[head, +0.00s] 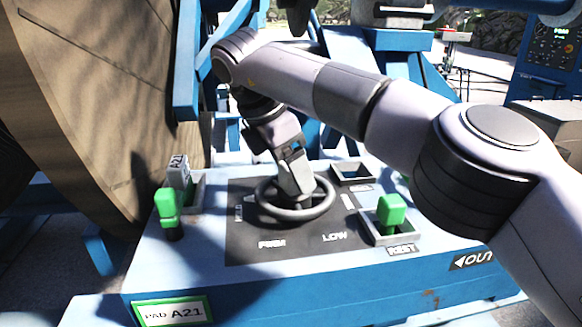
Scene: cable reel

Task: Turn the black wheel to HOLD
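The black wheel (292,214) lies flat on a dark labelled plate (250,249) on top of the blue-and-white console. My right gripper (303,197) points down into the wheel from above, at its middle. Its fingertips are hard to make out, so I cannot tell whether they are shut or grip the wheel. White words surround the wheel; "LOW" (335,237) shows at the front right, and other words are too small or partly covered. I cannot make out HOLD clearly. My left gripper is not in view.
Another green block (391,209) sits in a square holder marked REST at right. An empty-looking square frame (352,174) is behind. A large brown reel (80,110) rises at left.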

